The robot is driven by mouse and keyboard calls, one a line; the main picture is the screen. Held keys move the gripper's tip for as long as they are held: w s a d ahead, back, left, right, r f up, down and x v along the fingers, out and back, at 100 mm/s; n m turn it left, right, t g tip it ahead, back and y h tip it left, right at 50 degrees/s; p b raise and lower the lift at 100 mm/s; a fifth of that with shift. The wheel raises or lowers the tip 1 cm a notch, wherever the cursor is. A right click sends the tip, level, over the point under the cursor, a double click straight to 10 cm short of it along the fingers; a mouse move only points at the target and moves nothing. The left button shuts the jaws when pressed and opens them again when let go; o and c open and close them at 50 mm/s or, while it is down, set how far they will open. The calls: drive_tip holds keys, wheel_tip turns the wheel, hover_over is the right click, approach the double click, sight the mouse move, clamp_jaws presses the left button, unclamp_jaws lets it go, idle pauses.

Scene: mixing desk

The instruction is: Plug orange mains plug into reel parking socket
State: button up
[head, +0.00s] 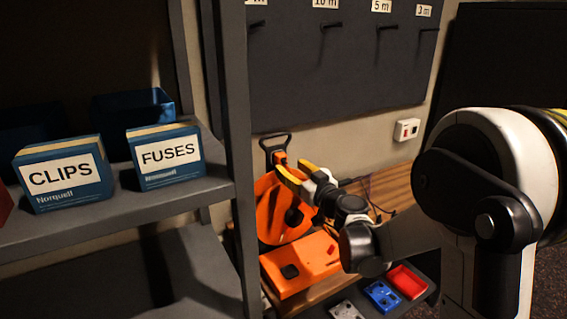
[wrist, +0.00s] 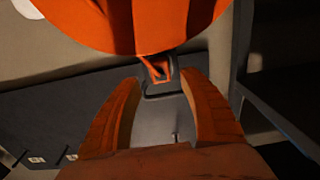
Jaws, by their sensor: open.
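The orange cable reel (head: 272,215) stands on the wooden bench behind the rack post, with a black handle (head: 275,141) at its top. A small orange piece (head: 280,158) sits at the handle's foot; I cannot tell whether it is the mains plug or part of the reel. It also shows inside the dark handle frame in the wrist view (wrist: 158,69). My gripper (head: 297,174) is open beside the reel's upper right, its fingers pointing toward the handle. In the wrist view my gripper (wrist: 176,77) has nothing clearly held between its fingers. I cannot pick out the parking socket for certain.
A grey shelf (head: 120,206) holds boxes of clips (head: 62,175) and fuses (head: 166,155) at left; its post (head: 238,140) stands close to the reel. An orange box (head: 302,262) lies before the reel. Blue (head: 381,296) and red (head: 407,282) trays lie lower right.

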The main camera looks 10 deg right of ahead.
drive_tip(key=v, duration=0.6)
drive_tip(key=s+a+f+g, duration=0.1)
drive_tip(key=s+a+g, duration=0.6)
drive_tip(key=s, duration=0.7)
drive_tip(key=s+d+f+m+g+h, duration=0.1)
drive_tip(key=s+d+f+h, duration=0.1)
drive_tip(key=s, duration=0.6)
drive_tip(key=s+d+f+m+g+h, duration=0.2)
drive_tip(key=s+d+f+h, duration=0.1)
drive_tip(key=s, duration=0.6)
drive_tip(key=shift+s+d+f+m+h, duration=0.3)
drive_tip(key=shift+d+f, duration=0.3)
drive_tip(key=shift+f, duration=0.25)
drive_tip(key=shift+c, duration=0.3)
